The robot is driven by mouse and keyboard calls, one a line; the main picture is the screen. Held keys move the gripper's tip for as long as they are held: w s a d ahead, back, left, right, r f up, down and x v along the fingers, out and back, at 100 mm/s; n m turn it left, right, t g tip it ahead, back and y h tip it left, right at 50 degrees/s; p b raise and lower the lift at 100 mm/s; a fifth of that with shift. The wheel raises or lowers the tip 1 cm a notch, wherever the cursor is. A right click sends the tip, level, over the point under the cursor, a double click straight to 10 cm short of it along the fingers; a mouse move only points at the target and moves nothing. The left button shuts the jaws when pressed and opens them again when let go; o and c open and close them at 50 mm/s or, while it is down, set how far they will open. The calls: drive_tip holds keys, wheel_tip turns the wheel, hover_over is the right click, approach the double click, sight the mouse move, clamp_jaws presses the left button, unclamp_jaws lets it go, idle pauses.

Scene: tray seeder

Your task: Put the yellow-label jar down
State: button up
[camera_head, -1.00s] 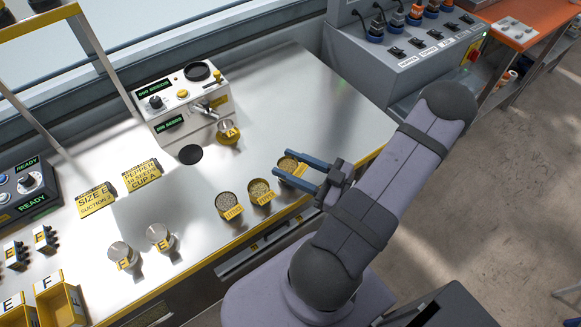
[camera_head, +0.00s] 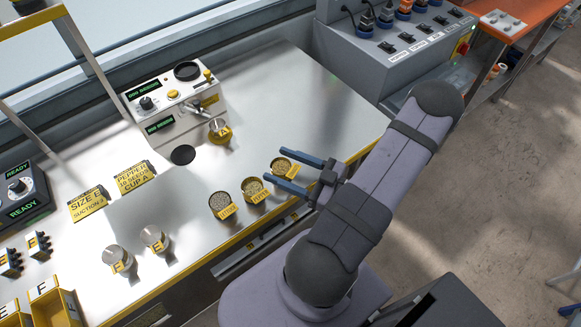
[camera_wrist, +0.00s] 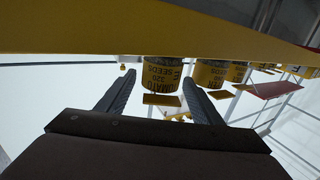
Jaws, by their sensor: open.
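Three round tins with yellow labels stand upright near the table's front edge in the head view: a left jar (camera_head: 219,203), a middle jar (camera_head: 253,188) and a right jar (camera_head: 282,166). Their open tops show seeds. My gripper (camera_head: 279,168) is open, with its blue fingers on either side of the right jar near their tips. In the wrist view, the jar (camera_wrist: 161,76) sits between and beyond the open fingers, its upside-down label reading TOMATO 320 SEEDS. Another yellow-label jar (camera_wrist: 213,75) is beside it. Any finger contact is unclear.
A white dispenser (camera_head: 185,125) stands at the back, with a yellow-tagged cup (camera_head: 220,131) at its front. Yellow signs (camera_head: 134,176) lie left of centre. The table's right back is clear.

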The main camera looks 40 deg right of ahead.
drive_tip(key=shift+r, duration=0.1)
drive_tip(key=b+v, duration=0.3)
drive_tip(key=v, duration=0.9)
drive_tip(key=shift+w+d, duration=0.1)
drive_tip(key=shift+d, duration=0.05)
